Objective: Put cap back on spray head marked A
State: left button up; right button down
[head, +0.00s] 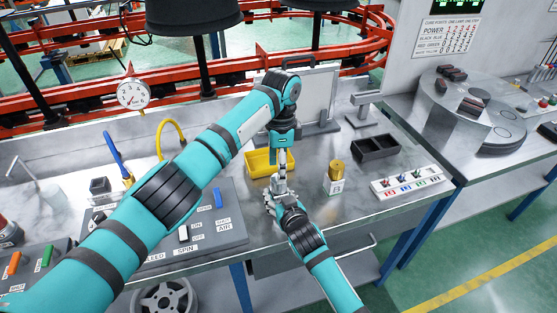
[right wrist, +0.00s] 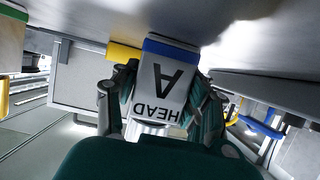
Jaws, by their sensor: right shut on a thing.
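My right gripper (head: 273,199) is shut on the spray head marked A. In the right wrist view this spray head (right wrist: 165,82) is a white block with black "HEAD A" lettering, upside down in the picture, and a blue band. A silvery part shows at its end towards my palm. In the head view the gripper largely hides it. My left gripper (head: 282,160) points down just above my right gripper, close to it. Its fingers are too small to tell whether they are open or hold something. I cannot make out a cap for head A.
A white block marked B (head: 334,187) with a brass-coloured top stands on the bench to the right. A yellow tray (head: 257,168) lies behind my grippers. A black tray (head: 375,149) and a white rack (head: 408,183) are further right. A switch panel (head: 165,246) lies left.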

aim_at(279, 196)
pick_arm(q)
jog(key=n, duration=0.4)
jog(key=shift+r, duration=0.1)
jog(key=n, duration=0.4)
jog(key=shift+r+n, duration=0.15)
jog(key=shift+n, duration=0.15)
jog(key=n, duration=0.6)
jog(key=shift+r, duration=0.15)
jog(key=n, duration=0.6)
jog(key=shift+a+r+n+t, duration=0.1)
jog(key=shift+r+n+t, duration=0.1)
jog(key=shift+n+t, duration=0.1)
jog(key=n, duration=0.3)
jog(key=shift+r+n, duration=0.15)
jog(key=shift+n, duration=0.25)
jog(key=n, duration=0.4)
jog(key=shift+r, duration=0.15)
jog(key=shift+a, duration=0.1)
jog(key=shift+f, duration=4.05)
jog(key=shift+c, duration=0.4)
